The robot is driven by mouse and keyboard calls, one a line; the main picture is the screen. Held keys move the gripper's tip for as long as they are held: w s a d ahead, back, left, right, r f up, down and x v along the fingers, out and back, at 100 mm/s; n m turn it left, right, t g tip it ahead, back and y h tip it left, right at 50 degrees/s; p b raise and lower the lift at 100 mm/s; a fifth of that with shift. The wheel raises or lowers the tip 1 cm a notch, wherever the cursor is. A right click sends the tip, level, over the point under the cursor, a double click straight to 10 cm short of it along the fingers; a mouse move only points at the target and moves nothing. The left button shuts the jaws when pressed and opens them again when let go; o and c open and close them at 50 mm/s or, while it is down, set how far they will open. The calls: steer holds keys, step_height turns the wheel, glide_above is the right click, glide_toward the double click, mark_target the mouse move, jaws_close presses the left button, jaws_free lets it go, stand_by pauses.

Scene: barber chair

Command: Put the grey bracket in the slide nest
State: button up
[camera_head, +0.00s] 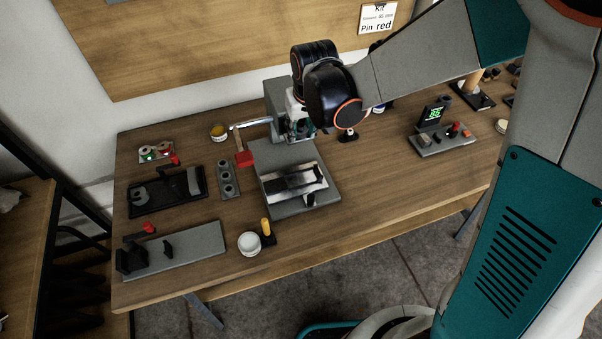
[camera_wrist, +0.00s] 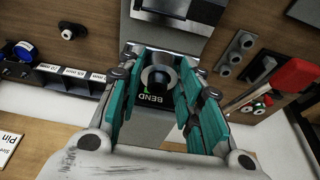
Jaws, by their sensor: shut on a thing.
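My gripper (camera_wrist: 158,76) has its teal fingers on either side of a dark round knob with a pale ring (camera_wrist: 158,78), beside a "BEND" label, and is shut on it. In the head view my gripper (camera_head: 296,126) is at the upright grey press (camera_head: 277,97), partly hidden by my wrist. A pale plate with a dark piece (camera_head: 293,180) lies on the press base (camera_head: 262,153); I cannot tell whether this is the slide nest. A grey piece (camera_head: 194,180) lies in the black tray (camera_head: 161,208); I cannot tell whether it is the bracket.
A grey fixture (camera_head: 188,246), a white jar (camera_head: 249,243) and a yellow-handled tool (camera_head: 266,227) are at the front. A green-display box (camera_head: 431,117) is right; bare wood (camera_head: 385,180) lies between.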

step_height(320, 180, down, 19)
steer(key=b, duration=1.2)
steer(key=shift+f, duration=0.2)
steer(key=shift+b, duration=0.3)
steer(key=shift+f, duration=0.15)
steer(key=o, duration=1.3)
steer(key=shift+c, duration=0.2)
steer(key=p+v, duration=0.4)
steer(key=v, duration=0.8)
steer(key=shift+r, duration=0.2)
